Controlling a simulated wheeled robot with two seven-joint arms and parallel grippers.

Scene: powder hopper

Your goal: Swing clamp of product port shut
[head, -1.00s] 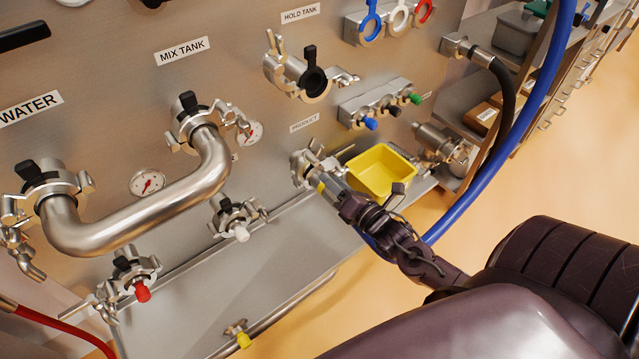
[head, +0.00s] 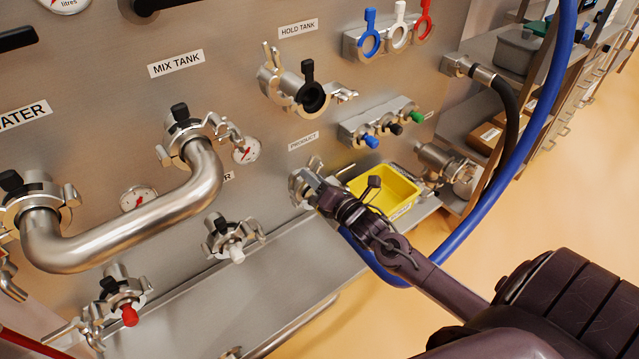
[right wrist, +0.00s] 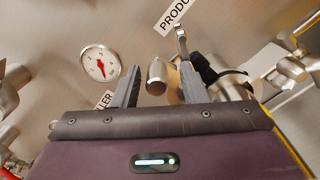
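The product port (head: 303,187) sits on the steel panel under the PRODUCT label in the head view. Its metal clamp (head: 314,165) has a part sticking up; my right gripper hides much of the rest. My right gripper (head: 322,193) is right at the port. In the right wrist view its two fingers (right wrist: 160,70) are apart. A metal cylinder end (right wrist: 156,77) shows between them, and an upright metal clamp part (right wrist: 182,45) stands by the right finger. I cannot tell whether the fingers touch the clamp. My left gripper is not in view.
A blue hose (head: 470,240) loops behind my right arm. A yellow bin (head: 392,190) stands just right of the port. The hold tank port (head: 313,97) is above, and a port with a white plug (head: 233,240) is lower left. The shelf below is clear.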

